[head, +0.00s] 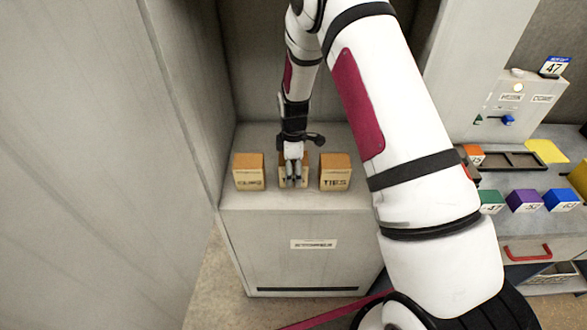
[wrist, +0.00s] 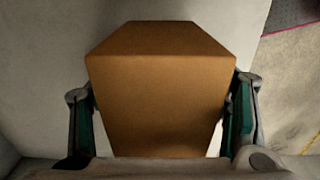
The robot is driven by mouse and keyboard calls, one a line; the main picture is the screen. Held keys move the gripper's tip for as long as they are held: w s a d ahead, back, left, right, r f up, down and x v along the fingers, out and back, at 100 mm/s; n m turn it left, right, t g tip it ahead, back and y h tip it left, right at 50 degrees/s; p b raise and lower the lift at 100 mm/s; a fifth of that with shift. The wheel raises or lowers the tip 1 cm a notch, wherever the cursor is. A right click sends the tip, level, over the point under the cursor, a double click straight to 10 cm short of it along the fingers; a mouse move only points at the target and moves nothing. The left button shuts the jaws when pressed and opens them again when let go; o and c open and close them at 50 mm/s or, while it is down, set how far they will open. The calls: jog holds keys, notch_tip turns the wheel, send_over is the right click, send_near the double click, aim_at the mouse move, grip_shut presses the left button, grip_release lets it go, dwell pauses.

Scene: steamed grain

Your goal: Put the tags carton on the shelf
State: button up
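Three brown-orange cartons stand in a row on a grey cabinet top in the head view. The middle carton (head: 283,185) is partly covered by my gripper (head: 293,180), so its label is mostly hidden and I cannot read it as tags. The right carton (head: 335,172) reads TIES; the left carton (head: 248,172) has another label, blurred. In the wrist view the middle carton (wrist: 160,100) fills the space between the two fingers of my gripper (wrist: 163,110). One finger is on each side, with a small light gap at the lower right. The carton appears to rest on the surface.
The cabinet (head: 300,240) has a label on its front, and tall grey walls flank its top. On the right is a bench with green, purple and blue blocks (head: 525,201), a dark tray (head: 510,160) and a red handle (head: 527,252). My arm hides much of the middle.

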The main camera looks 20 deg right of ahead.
jog(key=shift+r, duration=0.15)
notch_tip(320, 180, up, 12)
jog(key=shift+b, duration=0.7)
jog(key=s+r+m+t, duration=0.1)
jog(key=s+r+m, duration=0.3)
jog(key=r, duration=0.5)
jog(key=s+r+m+t, duration=0.2)
jog(key=s+r, duration=0.4)
jog(key=r, duration=0.3)
jog(key=s+r+m+t, duration=0.1)
jog(key=s+r+m, duration=0.2)
jog(key=s, duration=0.6)
jog(key=s+r+m+t, duration=0.1)
jog(key=s+r+m, duration=0.3)
jog(key=s, duration=0.5)
jog(key=shift+s+a+r+m+t, duration=0.2)
jog(key=shift+s+m+t, duration=0.15)
jog(key=shift+m, duration=0.35)
